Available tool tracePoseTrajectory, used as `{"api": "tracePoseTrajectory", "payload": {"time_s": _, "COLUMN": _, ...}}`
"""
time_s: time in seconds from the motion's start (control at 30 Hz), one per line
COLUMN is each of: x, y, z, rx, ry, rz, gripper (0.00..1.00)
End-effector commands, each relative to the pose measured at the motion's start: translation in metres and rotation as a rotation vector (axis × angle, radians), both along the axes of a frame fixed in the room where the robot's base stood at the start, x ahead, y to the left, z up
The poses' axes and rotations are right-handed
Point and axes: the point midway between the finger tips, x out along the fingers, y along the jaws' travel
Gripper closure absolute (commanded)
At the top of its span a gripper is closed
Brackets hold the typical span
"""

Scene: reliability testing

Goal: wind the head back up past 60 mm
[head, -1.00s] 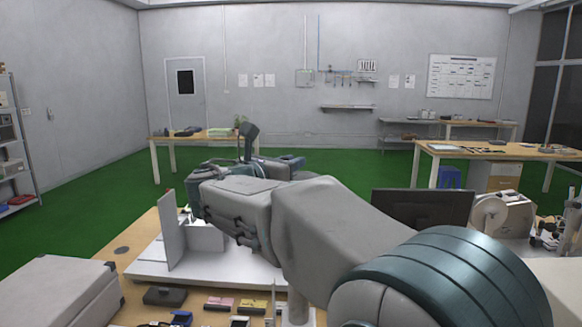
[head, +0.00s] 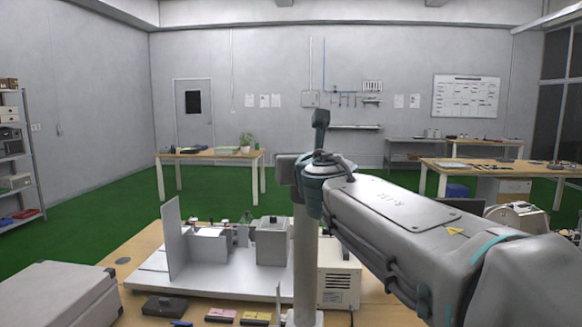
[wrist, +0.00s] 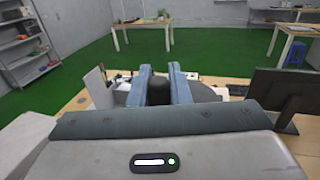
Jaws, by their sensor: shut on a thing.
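My gripper (wrist: 161,76) shows in the wrist view with its two blue-grey fingers shut on a small dark knob-like thing (wrist: 158,93). Whether this knob winds the head is not clear. In the head view my wrist hides the fingers and the knob. A pale upright column (head: 306,255) rises just under and left of my wrist, with a grey block (head: 286,168) near its top. I cannot tell whether that block is the moving head. No height reading in mm is legible in either view.
A white base plate (head: 150,284) carries an upright panel (head: 172,250) and grey blocks (head: 270,243). A beige box (head: 338,280) stands right of the column. A grey case (head: 65,295) fills the front left. A dark monitor (wrist: 284,97) stands at right in the wrist view.

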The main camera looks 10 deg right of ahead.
Motion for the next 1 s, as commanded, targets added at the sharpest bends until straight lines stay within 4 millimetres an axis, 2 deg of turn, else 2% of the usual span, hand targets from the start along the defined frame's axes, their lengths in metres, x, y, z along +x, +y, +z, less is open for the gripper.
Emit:
{"api": "tracePoseTrajectory", "payload": {"time_s": 0.47, "x": -0.0034, "y": -0.0033, "z": -0.0007, "rx": 0.001, "ry": -0.001, "rz": 0.192, "gripper": 1.00}}
{"api": "tracePoseTrajectory", "payload": {"time_s": 1.0, "x": -0.0080, "y": -0.0099, "z": -0.0004, "rx": 0.000, "ry": 0.000, "rz": 0.575, "gripper": 1.00}}
